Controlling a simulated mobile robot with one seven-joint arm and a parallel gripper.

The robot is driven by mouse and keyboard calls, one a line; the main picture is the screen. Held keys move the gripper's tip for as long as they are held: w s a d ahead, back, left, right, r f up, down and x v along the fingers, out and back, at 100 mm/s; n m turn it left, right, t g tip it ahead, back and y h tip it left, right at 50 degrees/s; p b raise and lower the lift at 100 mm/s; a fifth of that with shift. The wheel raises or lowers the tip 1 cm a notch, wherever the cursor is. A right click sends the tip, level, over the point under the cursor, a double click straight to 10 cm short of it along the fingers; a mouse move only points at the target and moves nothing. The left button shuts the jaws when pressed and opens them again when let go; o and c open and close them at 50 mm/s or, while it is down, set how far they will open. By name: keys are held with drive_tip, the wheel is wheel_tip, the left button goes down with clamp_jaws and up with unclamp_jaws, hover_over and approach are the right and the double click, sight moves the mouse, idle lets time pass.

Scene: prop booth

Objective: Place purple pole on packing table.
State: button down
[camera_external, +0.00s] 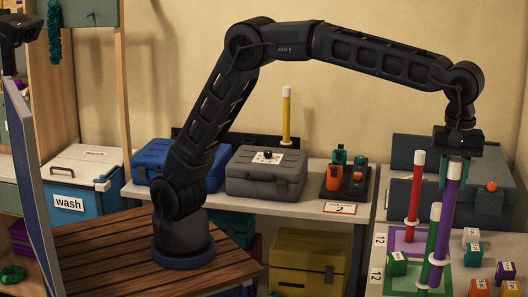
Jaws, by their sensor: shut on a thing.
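The purple pole (445,220) has a white top and stands close to upright, tilted slightly. My gripper (454,170) points down at the far right and is shut on its upper end. The pole's lower part is in front of the green pole (431,240) and over the green mat (442,282); I cannot tell whether its foot touches anything. A white ring shows near its lower part. The red pole (416,185) stands behind, on the purple mat (400,238). All are at the white-topped table (374,285) at right; I cannot tell which table is the packing table.
Several small coloured boxes, one green (397,264), crowd the right table. A grey case (405,180) stands behind the poles. The back table (305,205) carries a blue toolbox (152,160), a grey toolbox (262,180), and a yellow pole (287,115).

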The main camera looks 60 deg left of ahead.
drive_tip(key=s+d+f, duration=0.1)
drive_tip(key=s+d, duration=0.1)
drive_tip(key=s, duration=0.3)
wheel_tip(320, 180, down, 20)
drive_tip(key=shift+w+a+r, duration=0.15)
drive_tip(key=shift+a+r, duration=0.05)
drive_tip(key=shift+r, duration=0.05)
idle(0.3)
drive_tip(key=c, duration=1)
unclamp_jaws()
drive_tip(key=shift+f, duration=0.1)
